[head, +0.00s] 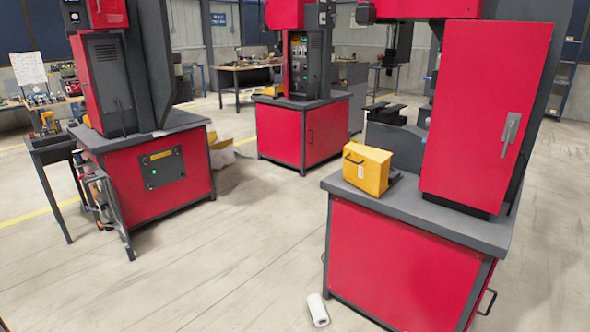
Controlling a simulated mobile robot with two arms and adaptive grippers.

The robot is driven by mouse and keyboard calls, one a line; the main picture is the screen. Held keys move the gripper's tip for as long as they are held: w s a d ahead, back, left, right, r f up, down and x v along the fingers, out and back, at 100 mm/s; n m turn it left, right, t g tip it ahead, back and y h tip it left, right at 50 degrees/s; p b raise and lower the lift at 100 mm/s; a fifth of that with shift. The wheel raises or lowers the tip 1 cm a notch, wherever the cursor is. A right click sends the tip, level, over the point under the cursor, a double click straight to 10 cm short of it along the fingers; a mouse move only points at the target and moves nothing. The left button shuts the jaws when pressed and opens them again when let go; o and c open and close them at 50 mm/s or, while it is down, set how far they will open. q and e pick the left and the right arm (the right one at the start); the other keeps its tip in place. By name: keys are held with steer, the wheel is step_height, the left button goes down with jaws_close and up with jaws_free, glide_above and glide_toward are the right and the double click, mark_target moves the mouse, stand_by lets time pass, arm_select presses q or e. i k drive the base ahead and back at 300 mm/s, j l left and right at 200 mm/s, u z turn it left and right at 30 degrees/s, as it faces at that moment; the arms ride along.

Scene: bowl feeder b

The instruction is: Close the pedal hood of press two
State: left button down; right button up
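Three red and grey presses show in the head view: one at left (150,190), one in the middle at the back (305,132), and one close at right (400,260). I see no number telling which is press two. A yellow box with a black handle (367,170) sits on the right press's grey top. Low on the floor behind the left press is a partly hidden yellow and whitish thing (221,155). I cannot tell whether either is the pedal hood, or how any hood stands. Neither of my grippers is in view.
A dark side stand (48,150) adjoins the left press. A workbench (245,68) stands at the back. The floor (245,240) between the left and right presses is clear.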

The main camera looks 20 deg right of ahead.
mark_target(367, 168)
steer(key=i+j+u, duration=0.1)
steer(key=j, duration=0.3)
steer(key=i+j, duration=0.35)
steer(key=i+j+u, duration=0.15)
steer(key=i+z, duration=0.35)
steer(key=i+j+z, duration=0.2)
steer(key=z, duration=0.15)
steer(key=i+j+z, duration=0.2)
steer(key=z, duration=0.15)
steer(key=i, duration=0.05)
